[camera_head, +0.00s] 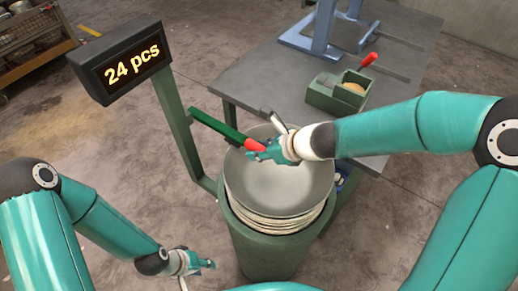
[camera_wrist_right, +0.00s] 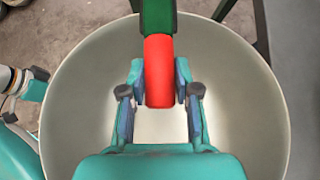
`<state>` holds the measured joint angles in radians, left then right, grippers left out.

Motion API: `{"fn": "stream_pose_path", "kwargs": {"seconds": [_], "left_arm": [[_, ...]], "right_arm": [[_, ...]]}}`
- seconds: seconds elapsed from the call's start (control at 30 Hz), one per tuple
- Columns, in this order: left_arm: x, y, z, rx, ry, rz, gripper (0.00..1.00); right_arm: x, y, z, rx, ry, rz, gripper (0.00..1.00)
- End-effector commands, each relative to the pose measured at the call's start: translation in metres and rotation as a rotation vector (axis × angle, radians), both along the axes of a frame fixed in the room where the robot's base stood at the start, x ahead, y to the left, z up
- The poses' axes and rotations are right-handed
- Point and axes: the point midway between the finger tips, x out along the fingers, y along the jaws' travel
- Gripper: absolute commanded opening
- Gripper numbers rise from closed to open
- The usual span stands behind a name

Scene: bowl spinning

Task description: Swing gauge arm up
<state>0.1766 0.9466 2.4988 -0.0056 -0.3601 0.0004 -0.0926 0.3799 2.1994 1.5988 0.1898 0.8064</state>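The gauge arm (camera_head: 215,127) is a green bar with a red grip (camera_head: 255,145) at its end. It reaches from the green post across the rim of a large grey bowl (camera_head: 280,190). My right gripper (camera_head: 266,152) is at the red grip, over the bowl. In the right wrist view, the fingers of the right gripper (camera_wrist_right: 160,88) lie against both sides of the red grip (camera_wrist_right: 159,70), shut on it. My left gripper (camera_head: 203,264) is low, left of the bowl stand, away from the gauge arm; its fingers are too small to judge.
The bowl sits on a stack of bowls in a green cylindrical stand (camera_head: 270,255). A display (camera_head: 120,60) reading "24 pcs" stands on the post (camera_head: 178,125). A grey table (camera_head: 265,72) behind holds a green box (camera_head: 338,95), a red-handled tool (camera_head: 369,60) and a blue frame.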

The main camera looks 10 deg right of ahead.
Motion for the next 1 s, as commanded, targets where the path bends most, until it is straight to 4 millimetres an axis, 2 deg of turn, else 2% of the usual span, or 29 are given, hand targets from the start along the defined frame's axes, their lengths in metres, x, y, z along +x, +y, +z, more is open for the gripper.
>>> {"fn": "stream_pose_path", "kwargs": {"seconds": [0.03,0.1,0.13,0.5,0.83,1.0], "left_arm": [[0.000,0.000,0.000,0.000,0.000,0.000,0.40],[0.000,0.000,0.000,0.000,0.000,0.000,0.40],[0.000,0.000,0.000,0.000,0.000,0.000,0.40],[0.000,0.000,0.002,0.000,0.000,0.000,0.40],[0.000,0.000,0.039,0.000,0.000,0.000,0.40],[0.000,0.000,0.044,0.000,0.000,0.000,0.40]], "right_arm": [[0.000,0.000,0.000,0.000,0.000,0.000,0.18],[0.000,0.000,0.000,0.000,0.000,0.000,0.07],[0.000,0.000,0.000,0.000,0.000,0.000,0.06],[0.000,-0.001,0.002,0.000,0.000,-0.001,0.06],[0.003,0.002,0.041,0.000,-0.002,-0.001,0.06],[0.003,0.002,0.046,0.000,-0.001,-0.002,0.06]]}}
